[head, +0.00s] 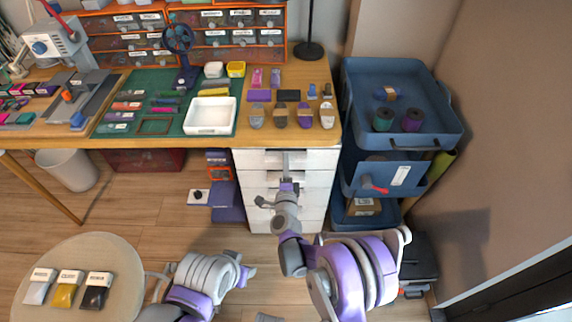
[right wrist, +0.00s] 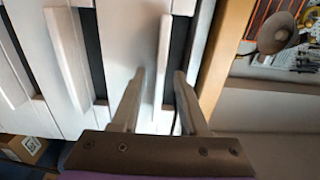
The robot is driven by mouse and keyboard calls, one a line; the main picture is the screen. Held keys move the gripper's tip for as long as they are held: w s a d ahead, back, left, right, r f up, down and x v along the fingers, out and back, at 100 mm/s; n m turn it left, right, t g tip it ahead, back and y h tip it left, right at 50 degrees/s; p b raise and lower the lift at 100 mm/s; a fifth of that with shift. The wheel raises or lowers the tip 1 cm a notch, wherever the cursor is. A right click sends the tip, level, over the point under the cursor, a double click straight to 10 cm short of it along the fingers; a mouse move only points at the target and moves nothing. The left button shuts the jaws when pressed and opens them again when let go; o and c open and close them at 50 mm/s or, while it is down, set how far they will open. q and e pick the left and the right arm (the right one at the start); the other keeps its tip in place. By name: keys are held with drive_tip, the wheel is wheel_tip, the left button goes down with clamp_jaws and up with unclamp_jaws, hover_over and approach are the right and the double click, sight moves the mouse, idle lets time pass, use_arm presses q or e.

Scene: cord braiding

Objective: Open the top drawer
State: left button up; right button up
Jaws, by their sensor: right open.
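The white drawer unit (head: 256,184) stands under the right end of the wooden table, its stacked fronts looking flush. The top drawer (head: 252,158) is just below the tabletop and appears closed. My right gripper (head: 287,160) is at the top drawer's front, partly hidden by its own arm. In the right wrist view, my right gripper (right wrist: 159,76) is open, with one finger on each side of a long white bar handle (right wrist: 164,50). Contact with the handle cannot be told. My left arm shows low in the head view, but its gripper is not visible.
A blue cart (head: 432,110) with spools stands close to the right of the drawers. A white tray (head: 210,116) and several small items lie on the tabletop above. A round stool (head: 120,280) stands at lower left.

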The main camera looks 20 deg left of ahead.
clamp_jaws()
idle(1.3)
